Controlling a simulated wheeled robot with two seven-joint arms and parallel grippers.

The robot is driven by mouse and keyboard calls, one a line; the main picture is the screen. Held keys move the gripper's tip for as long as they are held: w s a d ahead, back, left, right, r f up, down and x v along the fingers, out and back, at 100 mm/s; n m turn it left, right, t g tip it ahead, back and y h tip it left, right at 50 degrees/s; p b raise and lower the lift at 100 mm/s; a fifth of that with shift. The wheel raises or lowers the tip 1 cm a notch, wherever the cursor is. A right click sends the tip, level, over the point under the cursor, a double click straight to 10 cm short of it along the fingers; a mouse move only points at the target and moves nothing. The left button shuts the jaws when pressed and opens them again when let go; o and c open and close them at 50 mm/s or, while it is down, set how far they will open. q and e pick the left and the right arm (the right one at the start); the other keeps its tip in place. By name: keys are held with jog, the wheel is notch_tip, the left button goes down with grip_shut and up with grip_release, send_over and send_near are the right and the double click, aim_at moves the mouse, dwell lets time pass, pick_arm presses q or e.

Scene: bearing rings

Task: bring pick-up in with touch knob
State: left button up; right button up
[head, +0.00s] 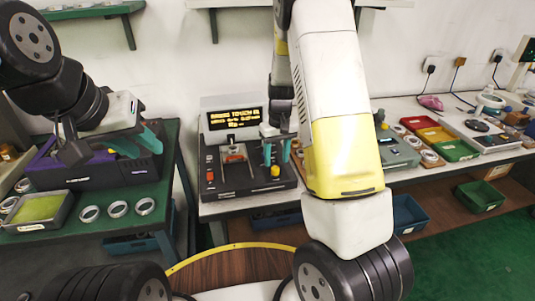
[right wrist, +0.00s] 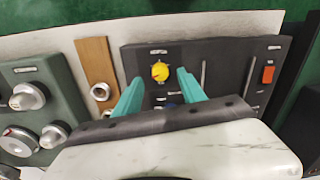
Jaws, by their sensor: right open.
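A dark instrument panel (head: 250,190) with a lit text display (head: 236,119) stands on the middle bench. Its yellow touch knob (head: 275,171) is near the panel's front right. In the right wrist view the yellow knob (right wrist: 160,71) shows just beyond and between my teal fingertips. My right gripper (head: 276,153) is open and empty above the panel, pointing down; I cannot tell whether it touches the knob. I cannot identify the pick-up for certain.
Metal rings (head: 117,209) and a tray with a yellow-green pad (head: 38,208) lie on the green left bench. A purple and black case (head: 95,172) stands behind them. A green device (head: 397,148) and coloured trays (head: 455,149) stand to the right.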

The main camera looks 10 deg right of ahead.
aim_at(276, 168)
jog(key=shift+f, duration=1.9)
grip_shut()
